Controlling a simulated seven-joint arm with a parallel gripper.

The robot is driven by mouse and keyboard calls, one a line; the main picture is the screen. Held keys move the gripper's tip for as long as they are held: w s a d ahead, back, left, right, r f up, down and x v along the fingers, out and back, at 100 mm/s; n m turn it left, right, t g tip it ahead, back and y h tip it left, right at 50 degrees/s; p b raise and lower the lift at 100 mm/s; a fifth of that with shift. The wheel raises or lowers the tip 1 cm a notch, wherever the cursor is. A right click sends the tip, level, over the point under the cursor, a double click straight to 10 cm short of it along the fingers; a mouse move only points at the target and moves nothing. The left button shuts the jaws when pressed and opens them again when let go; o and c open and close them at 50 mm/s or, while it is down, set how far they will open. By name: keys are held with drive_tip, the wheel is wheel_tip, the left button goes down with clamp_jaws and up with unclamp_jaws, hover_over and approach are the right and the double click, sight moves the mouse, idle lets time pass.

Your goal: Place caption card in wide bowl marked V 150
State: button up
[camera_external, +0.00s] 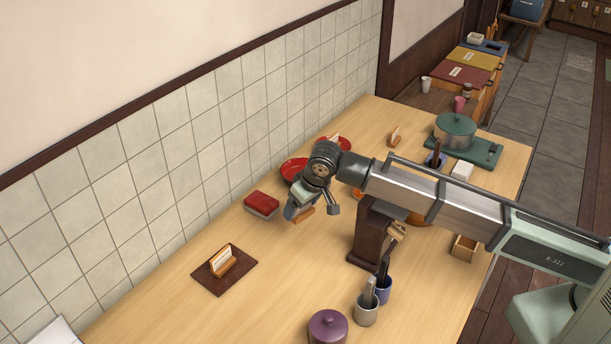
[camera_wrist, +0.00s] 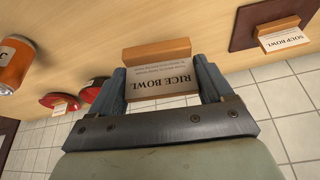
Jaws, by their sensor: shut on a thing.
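My gripper (camera_wrist: 160,88) is shut on a white caption card (camera_wrist: 170,78) reading "RICE BOWL", which stands in a wooden holder (camera_wrist: 158,52). In the external view my gripper (camera_external: 300,208) is low over the table, with the wooden holder (camera_external: 304,216) at its tip. I cannot tell whether the holder touches the table. Two red dishes (camera_external: 292,170) (camera_external: 325,140) lie behind my wrist near the tiled wall. They also show at the left of the wrist view (camera_wrist: 57,99) (camera_wrist: 92,93). No "V 150" marking is readable on anything.
A "SOUP BOWL" card (camera_wrist: 284,40) stands on a dark mat (camera_external: 207,277) at left. A red-topped block (camera_external: 261,204) lies left of my gripper. An orange can (camera_wrist: 14,65) is near the red dishes. Utensil cups (camera_external: 366,312) and a purple pot (camera_external: 328,326) stand in front.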

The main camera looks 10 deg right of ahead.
sight(301, 166)
drive_tip(key=w+d+r+m, duration=0.1)
drive_tip(key=w+d, duration=0.3)
drive_tip(key=w, duration=0.9)
drive_tip(key=w+d+r+m, duration=0.1)
drive_tip(key=w+d, duration=0.3)
drive_tip(key=w, duration=0.9)
drive_tip(key=shift+w+a+f+n+y, duration=0.15)
drive_tip(key=shift+a+f+n, duration=0.5)
drive_tip(key=shift+f, duration=0.9)
drive_tip(key=shift+a+f+n+y, duration=0.1)
drive_tip(key=shift+a+f+n, duration=0.55)
drive_tip(key=shift+f, duration=0.9)
drive_tip(key=shift+w+a+f+n+y, duration=0.15)
drive_tip(key=shift+a+f+n, duration=0.25)
drive_tip(key=shift+f+n, duration=0.8)
drive_tip(key=shift+s+f+m, duration=0.1)
drive_tip(key=shift+f+m, duration=0.3)
drive_tip(key=shift+f, duration=0.35)
drive_tip(key=o, duration=0.8)
drive_tip(key=shift+c, duration=0.2)
drive_tip(key=v, duration=1.2)
drive_tip(key=shift+w+r, duration=0.25)
drive_tip(key=shift+r, duration=0.25)
